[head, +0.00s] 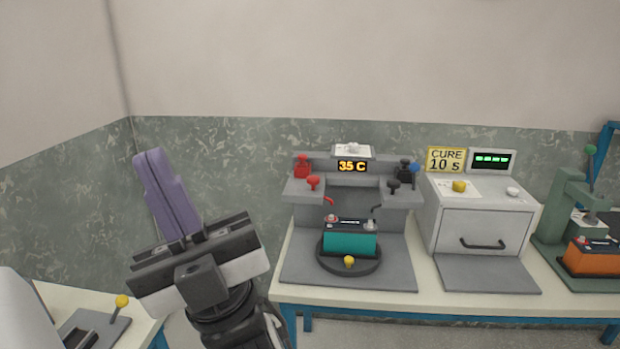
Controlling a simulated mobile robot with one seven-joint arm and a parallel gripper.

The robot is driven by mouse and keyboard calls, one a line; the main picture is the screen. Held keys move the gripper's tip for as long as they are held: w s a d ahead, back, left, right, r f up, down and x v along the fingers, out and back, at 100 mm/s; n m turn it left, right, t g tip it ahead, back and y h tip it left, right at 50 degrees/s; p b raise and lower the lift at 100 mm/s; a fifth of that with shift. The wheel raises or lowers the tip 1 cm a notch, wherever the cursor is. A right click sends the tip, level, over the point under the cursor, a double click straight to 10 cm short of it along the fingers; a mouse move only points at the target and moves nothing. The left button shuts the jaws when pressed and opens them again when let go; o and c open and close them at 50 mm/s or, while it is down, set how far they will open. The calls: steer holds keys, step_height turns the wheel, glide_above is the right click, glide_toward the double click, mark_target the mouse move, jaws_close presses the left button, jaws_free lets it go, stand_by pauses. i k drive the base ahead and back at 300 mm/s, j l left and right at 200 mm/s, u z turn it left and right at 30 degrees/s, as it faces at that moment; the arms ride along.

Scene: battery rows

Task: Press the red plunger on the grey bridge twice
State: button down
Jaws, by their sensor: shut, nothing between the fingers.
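The grey bridge (355,201) stands on the middle bench, with a shelf on each side and an amber "35 C" display at its back. A red plunger (313,183) with a round head stands at the front of its left shelf. A red block with a knob (302,167) sits just behind it. A short red prong (329,201) sticks out below the left shelf. A teal battery (350,239) sits on a dark round turntable (349,262) under the bridge. My gripper (150,158) is shut and empty, its purple fingers pointing up, left of the bridge and apart from it.
Black knobs (394,186) stand on the right shelf. To the right are a grey curing oven (485,225) and a green press (565,205) with an orange battery (592,258). A yellow-knobbed lever (122,301) is at lower left. The space between my gripper and the bridge looks clear.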

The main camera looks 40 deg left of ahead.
mark_target(312, 180)
steer(key=i+u, duration=0.15)
steer(key=u, duration=0.8)
steer(key=i+l+u, duration=0.3)
steer(key=l+u, duration=0.15)
steer(key=i+l+u, duration=0.2)
steer(key=l, duration=0.2)
steer(key=i+l, duration=0.15)
steer(key=l, duration=0.25)
steer(key=i+l+u, duration=0.1)
steer(key=l, duration=0.35)
steer(key=i+l, duration=0.4)
steer(key=l, duration=0.1)
